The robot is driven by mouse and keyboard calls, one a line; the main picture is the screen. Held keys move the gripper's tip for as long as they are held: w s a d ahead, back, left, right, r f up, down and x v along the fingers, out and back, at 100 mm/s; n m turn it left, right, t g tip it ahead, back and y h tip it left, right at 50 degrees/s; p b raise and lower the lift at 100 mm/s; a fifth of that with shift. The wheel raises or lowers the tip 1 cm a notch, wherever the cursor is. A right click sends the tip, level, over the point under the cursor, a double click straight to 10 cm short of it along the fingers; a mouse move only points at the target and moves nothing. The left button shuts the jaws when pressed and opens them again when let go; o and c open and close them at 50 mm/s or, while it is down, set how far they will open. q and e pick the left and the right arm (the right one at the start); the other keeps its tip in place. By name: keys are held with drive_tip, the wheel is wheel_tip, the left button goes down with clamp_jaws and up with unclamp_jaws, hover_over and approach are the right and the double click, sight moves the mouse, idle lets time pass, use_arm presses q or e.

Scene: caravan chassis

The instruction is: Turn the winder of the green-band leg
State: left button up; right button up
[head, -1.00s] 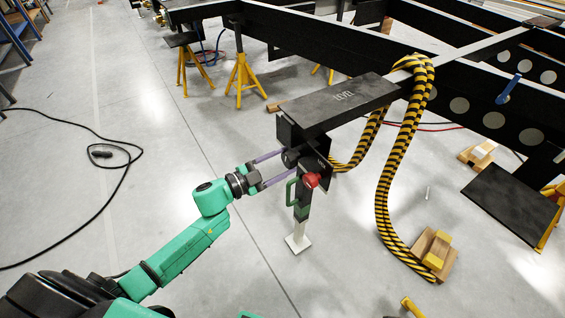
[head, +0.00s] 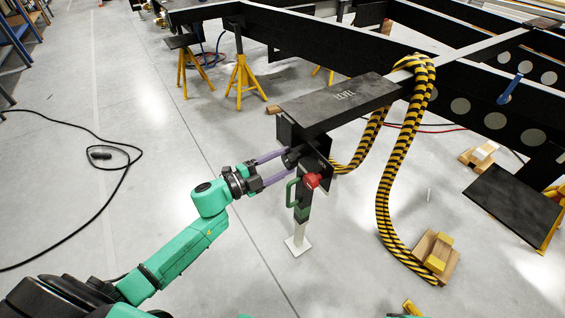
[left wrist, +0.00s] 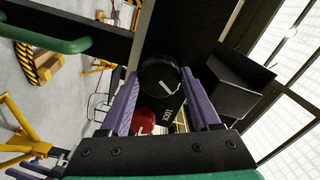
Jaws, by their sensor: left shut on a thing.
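The green-band leg (head: 302,212) stands upright below a black beam end, with a pale foot on the floor. A green handle (head: 291,193) and a red knob (head: 312,180) are on its upper part. The winder (head: 290,158) is a round black knob on the side facing my left arm. In the left wrist view the winder (left wrist: 159,73) shows a white line on its face. My left gripper (head: 284,162) has its purple fingers on either side of the winder and is shut on it. The right gripper is not in view.
A black box top (head: 340,98) above the leg shows white letters that look like LEVEL. A striped yellow-black hose (head: 388,190) hangs at the right to a wooden block (head: 435,258). Yellow stands (head: 243,78) hold the chassis behind. Floor at left is clear except a black cable (head: 128,160).

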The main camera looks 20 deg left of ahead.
use_arm(q)
drive_tip(key=shift+f, duration=0.1)
drive_tip(key=o, duration=1.4)
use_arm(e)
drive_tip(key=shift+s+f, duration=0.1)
use_arm(q)
drive_tip(key=shift+s+a, duration=0.25)
drive_tip(key=shift+s, duration=0.05)
drive_tip(key=p+v, duration=0.1)
drive_tip(key=v, duration=1.3)
drive_tip(key=shift+d+p, duration=0.1)
drive_tip(key=shift+p, duration=0.2)
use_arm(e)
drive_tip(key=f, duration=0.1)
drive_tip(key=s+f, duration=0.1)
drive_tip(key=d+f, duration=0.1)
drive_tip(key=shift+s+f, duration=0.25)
